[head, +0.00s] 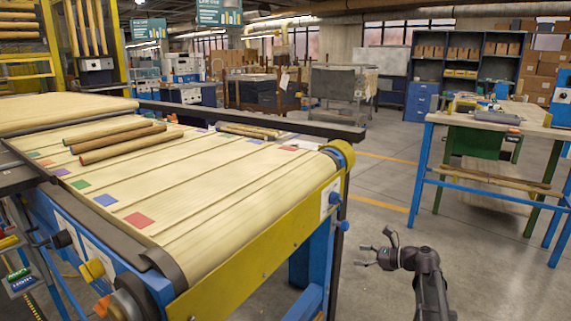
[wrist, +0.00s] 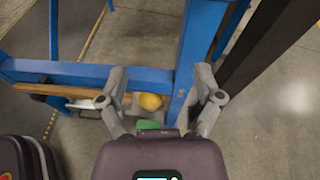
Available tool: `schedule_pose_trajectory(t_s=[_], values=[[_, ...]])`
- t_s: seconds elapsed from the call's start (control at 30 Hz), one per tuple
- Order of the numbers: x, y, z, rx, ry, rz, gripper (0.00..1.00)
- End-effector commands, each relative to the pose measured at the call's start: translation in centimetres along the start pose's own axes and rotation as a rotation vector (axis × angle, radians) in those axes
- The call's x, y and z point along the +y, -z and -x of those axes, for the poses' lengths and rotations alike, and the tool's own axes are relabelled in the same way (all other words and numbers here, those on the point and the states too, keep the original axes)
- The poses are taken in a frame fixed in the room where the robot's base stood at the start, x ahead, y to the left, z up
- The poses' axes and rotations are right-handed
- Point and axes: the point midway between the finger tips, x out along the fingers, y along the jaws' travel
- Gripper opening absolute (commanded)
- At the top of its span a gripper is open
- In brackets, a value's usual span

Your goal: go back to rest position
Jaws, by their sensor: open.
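My gripper (head: 375,249) is at the lower right of the head view, over the open floor, to the right of the conveyor table (head: 262,229). Its fingers are spread and nothing is between them. In the wrist view my gripper (wrist: 162,92) is open, with the blue frame (wrist: 100,74) of a structure beyond it. A yellow round thing (wrist: 150,101) and a green thing (wrist: 148,124) show past the fingers, apart from them as far as I can tell.
Several wooden rods (head: 125,143) lie on the conveyor, with coloured squares (head: 139,220) on its belt. A blue-legged workbench (head: 470,118) stands at the right. Grey floor (head: 385,180) lies clear between conveyor and bench. Shelves (head: 467,55) and carts stand farther back.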

Motion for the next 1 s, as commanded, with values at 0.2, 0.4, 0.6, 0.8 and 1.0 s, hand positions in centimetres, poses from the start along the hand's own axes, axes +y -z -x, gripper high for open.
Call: schedule_pose_trajectory(t_s=[0.2,0.4,0.6,0.8,1.0], values=[[6.1,3.4,-3.4,0.237,-0.146,0.362,0.84],[10.8,6.5,-4.6,0.423,-0.338,0.703,0.84],[15.0,9.3,-4.4,0.57,-0.586,1.032,0.84],[18.3,11.3,-3.2,0.671,-0.869,1.321,0.84],[19.9,12.3,-2.0,0.714,-1.081,1.495,0.84]])
